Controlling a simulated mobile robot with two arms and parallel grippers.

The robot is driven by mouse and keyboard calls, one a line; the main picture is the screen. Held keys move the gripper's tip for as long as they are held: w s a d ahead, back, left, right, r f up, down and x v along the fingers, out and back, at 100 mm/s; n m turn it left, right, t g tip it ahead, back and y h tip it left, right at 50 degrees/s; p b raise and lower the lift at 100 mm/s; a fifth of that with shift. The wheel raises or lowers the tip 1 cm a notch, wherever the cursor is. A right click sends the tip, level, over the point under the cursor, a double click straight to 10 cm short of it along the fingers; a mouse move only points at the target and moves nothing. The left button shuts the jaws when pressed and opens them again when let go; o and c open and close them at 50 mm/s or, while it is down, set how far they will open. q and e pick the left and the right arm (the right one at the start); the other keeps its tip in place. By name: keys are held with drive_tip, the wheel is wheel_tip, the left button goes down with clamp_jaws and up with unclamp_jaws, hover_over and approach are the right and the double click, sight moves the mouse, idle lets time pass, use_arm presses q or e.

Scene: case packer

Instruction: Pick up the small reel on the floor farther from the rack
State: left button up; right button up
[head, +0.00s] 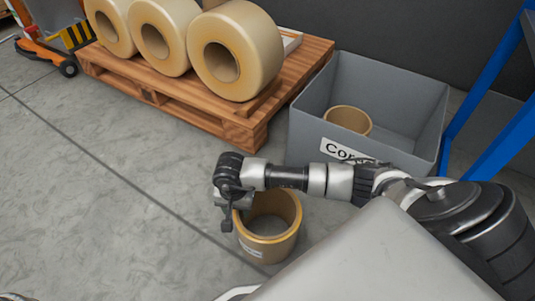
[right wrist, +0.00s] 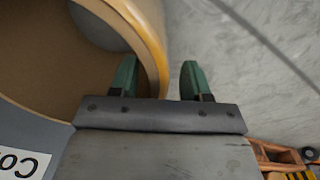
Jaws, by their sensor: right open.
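A small tan reel (head: 268,248) with a yellowish rim stands upright on the floor, its hollow end facing up. My right gripper (head: 231,212) is over the left side of its rim, pointing down. In the right wrist view, the gripper (right wrist: 160,78) has its two green fingers apart. One finger is on the hollow side of the reel's wall (right wrist: 150,40) and the other is outside it, over the floor. The wall lies between them, with a visible gap to the outer finger. My left gripper is not in view.
A grey bin (head: 295,135) with a partly hidden label holds another small reel (head: 348,121). Blue rack uprights (head: 510,135) stand at the right. A wooden pallet (head: 240,128) carries large rolls (head: 255,50). An orange pallet jack (head: 40,50) is at the far left. The floor at left is clear.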

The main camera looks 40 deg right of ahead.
drive_tip(key=shift+f, duration=0.45)
drive_tip(key=shift+c, duration=0.4)
clamp_jaws()
drive_tip(key=shift+r, duration=0.1)
idle(0.6)
